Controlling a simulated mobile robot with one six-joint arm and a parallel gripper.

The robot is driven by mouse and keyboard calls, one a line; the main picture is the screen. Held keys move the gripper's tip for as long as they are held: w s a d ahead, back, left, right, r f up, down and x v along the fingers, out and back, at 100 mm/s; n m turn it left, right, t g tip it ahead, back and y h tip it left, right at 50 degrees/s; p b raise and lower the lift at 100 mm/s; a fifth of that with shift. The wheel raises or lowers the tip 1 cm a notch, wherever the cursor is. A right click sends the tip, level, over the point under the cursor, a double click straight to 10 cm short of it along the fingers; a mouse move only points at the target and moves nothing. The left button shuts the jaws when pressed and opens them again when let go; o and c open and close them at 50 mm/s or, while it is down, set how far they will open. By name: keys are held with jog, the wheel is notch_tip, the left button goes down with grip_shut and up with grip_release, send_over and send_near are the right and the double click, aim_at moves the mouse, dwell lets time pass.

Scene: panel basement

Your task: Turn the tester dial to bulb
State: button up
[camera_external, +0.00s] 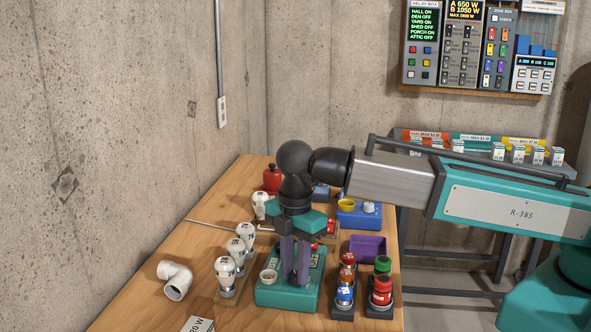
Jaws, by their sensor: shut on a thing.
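I cannot read which mark the dial points to.
Several white bulbs (227,268) stand close left of the tester. Racks of coloured fuses (381,290) stand close right. A purple tray (369,247) and a blue box (357,216) sit behind. A white pipe elbow (175,279) lies at left, where the bench is clearer.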

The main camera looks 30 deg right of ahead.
jog(key=shift+m, duration=0.5)
jog(key=m+p, duration=0.1)
jog(key=m, duration=0.2)
jog(key=m+p, duration=0.1)
jog(key=m, duration=0.3)
jog(key=shift+m, duration=0.3)
jog(key=m, duration=0.4)
jog(key=m+p, duration=0.1)
jog(key=m, duration=0.4)
jog(key=o, duration=1)
jog(key=shift+o, duration=0.2)
